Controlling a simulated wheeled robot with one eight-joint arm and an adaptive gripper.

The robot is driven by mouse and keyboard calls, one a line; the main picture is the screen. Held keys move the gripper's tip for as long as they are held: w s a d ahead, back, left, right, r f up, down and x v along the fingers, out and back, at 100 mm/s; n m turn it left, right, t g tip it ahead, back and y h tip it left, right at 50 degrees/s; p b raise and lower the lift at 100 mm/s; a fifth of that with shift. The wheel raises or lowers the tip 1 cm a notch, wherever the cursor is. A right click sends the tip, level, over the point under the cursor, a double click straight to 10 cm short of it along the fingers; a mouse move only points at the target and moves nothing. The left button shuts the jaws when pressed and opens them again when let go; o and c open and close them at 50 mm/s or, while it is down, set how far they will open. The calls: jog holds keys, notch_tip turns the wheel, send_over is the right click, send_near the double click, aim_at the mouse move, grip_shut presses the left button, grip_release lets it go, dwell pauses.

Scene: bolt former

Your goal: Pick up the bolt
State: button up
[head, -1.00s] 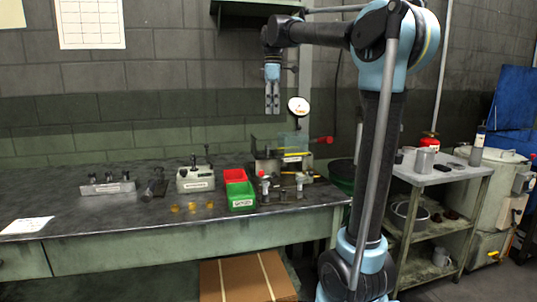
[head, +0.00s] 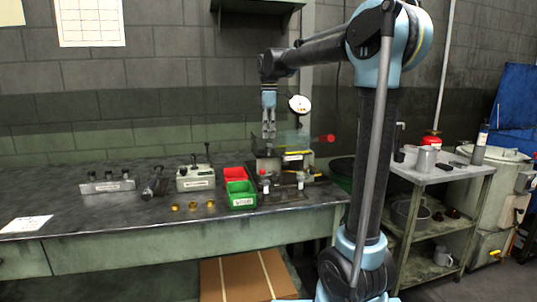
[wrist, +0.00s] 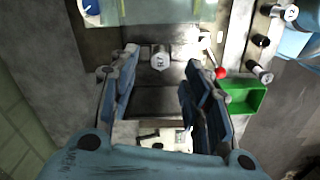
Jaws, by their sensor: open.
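My gripper (head: 269,135) is open and empty, pointing down above the metal machine (head: 292,160) at the right end of the bench. In the wrist view its two fingers (wrist: 162,92) stand wide apart.
A green bin (head: 240,200) and a red bin (head: 236,174) stand left of the machine. A red-ended handle (head: 328,139) sticks out at right. A grey box with a lever (head: 196,183) and a metal rack (head: 107,186) stand further left.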

jog(key=shift+f, duration=2.95)
jog(key=shift+a, duration=0.1)
grip_shut()
